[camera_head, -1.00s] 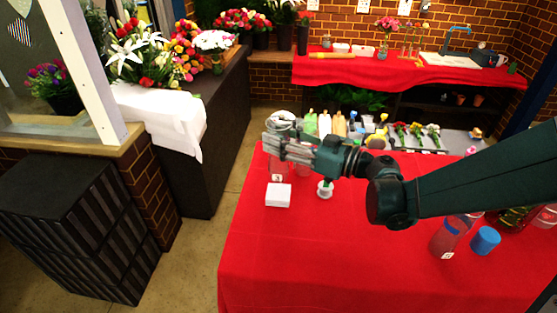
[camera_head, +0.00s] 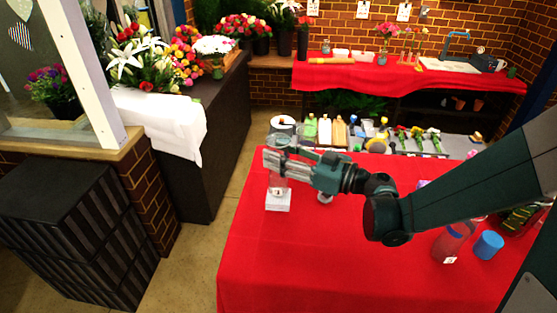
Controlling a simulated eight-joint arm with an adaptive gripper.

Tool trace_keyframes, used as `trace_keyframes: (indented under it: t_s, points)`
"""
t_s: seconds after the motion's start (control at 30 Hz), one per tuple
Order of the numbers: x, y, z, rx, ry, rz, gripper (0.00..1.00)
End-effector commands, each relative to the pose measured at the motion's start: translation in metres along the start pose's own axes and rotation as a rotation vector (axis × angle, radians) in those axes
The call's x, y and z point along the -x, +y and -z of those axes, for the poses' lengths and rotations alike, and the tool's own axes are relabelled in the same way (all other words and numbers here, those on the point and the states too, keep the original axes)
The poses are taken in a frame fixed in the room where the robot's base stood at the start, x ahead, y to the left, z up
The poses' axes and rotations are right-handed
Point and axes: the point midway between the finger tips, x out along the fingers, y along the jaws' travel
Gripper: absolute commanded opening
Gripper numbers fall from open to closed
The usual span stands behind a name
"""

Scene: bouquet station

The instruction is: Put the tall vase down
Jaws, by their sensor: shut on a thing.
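My gripper (camera_head: 273,161) is shut around a clear, tall glass vase near the left back edge of the red-covered table. The vase looks upright; its see-through lower part (camera_head: 278,181) shows just below the fingers. A white square block (camera_head: 278,203) lies on the table directly under the vase. The vase's base meets or overlaps the block in this view, and I cannot tell whether it touches it. The fingers hide the vase's middle.
The front of the red table (camera_head: 320,260) is clear. A tool tray lies behind.

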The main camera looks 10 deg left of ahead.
Motion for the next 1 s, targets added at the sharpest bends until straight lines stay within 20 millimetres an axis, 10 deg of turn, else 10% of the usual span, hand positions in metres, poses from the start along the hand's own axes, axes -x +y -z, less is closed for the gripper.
trace_keyframes:
  t_s: [0.73, 0.77, 1.0]
  points:
    - [0.0, 0.0, -0.021, 0.0, 0.001, 0.0, 0.04]
    - [0.0, 0.0, -0.021, 0.0, 0.0, 0.0, 0.41]
    - [0.0, 0.0, -0.02, 0.0, 0.0, 0.0, 0.52]
